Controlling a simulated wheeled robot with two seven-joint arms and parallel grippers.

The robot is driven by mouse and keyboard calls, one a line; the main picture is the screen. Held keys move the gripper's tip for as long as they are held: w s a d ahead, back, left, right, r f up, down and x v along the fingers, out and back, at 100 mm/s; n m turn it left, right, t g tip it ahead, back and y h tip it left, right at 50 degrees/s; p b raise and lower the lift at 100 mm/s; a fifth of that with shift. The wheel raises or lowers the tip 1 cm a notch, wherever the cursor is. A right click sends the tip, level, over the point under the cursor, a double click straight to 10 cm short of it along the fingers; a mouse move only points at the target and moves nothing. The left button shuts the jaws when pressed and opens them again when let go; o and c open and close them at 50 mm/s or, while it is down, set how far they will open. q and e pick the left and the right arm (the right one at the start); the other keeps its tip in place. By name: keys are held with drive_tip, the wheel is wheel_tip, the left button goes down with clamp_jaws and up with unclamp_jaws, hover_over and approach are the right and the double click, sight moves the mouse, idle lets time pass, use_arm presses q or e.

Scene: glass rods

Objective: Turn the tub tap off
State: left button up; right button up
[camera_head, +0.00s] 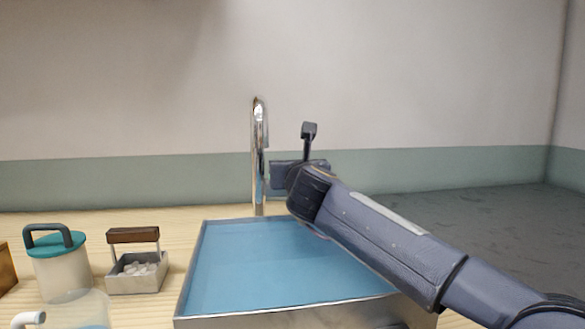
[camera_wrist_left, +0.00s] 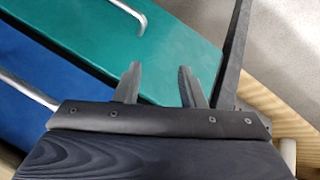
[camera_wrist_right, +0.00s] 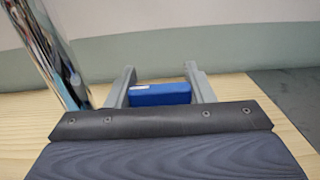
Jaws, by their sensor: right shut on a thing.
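The chrome tap (camera_head: 259,140) stands at the back edge of the metal tub (camera_head: 197,270), which holds blue water (camera_head: 270,265). A narrow bluish strip shows under the spout; I cannot tell if water is running. My right gripper (camera_head: 272,175) is just right of the tap, its fingertips mostly hidden in the head view. In the right wrist view my right gripper (camera_wrist_right: 160,82) is shut on a blue block-shaped tap handle (camera_wrist_right: 160,94), with the chrome post (camera_wrist_right: 55,55) to its left. My left gripper (camera_wrist_left: 158,82) is open and empty, seen only in the left wrist view.
A teal-lidded jar (camera_head: 62,268) and a small metal box with a wooden handle (camera_head: 133,280) stand left of the tub. A clear vessel (camera_head: 75,312) is at the front left. Teal (camera_wrist_left: 150,45) and blue (camera_wrist_left: 45,120) panels lie beyond my left gripper.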

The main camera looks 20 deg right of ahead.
drive_tip(key=o, duration=1)
drive_tip(key=shift+s, duration=0.1)
drive_tip(key=v, duration=0.7)
drive_tip(key=shift+s+a, duration=0.15)
drive_tip(key=shift+s, duration=0.15)
